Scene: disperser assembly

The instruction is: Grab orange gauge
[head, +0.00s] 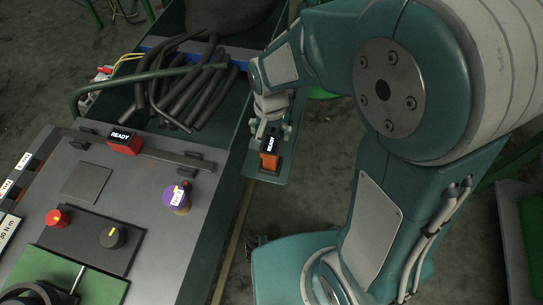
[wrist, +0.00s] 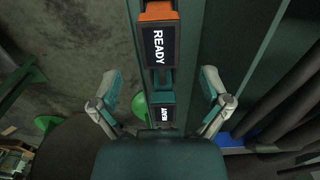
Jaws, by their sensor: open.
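The orange gauge (head: 270,161), with a black READY display, sits on a narrow green ledge (head: 262,180) beside the bench. In the wrist view the orange gauge (wrist: 157,12) is at the top centre, its READY display facing the camera. My gripper (head: 268,126) is just behind the gauge in the head view. In the wrist view my gripper (wrist: 160,84) is open, its fingers wide apart, with the orange gauge beyond the fingertips.
A red gauge (head: 124,143) with a READY display is on the grey panel (head: 135,190). A purple knob (head: 175,196), red knob (head: 57,218) and black knob (head: 115,238) are also there. Dark hoses (head: 182,90) lie in a green tray behind. Floor is open below the ledge.

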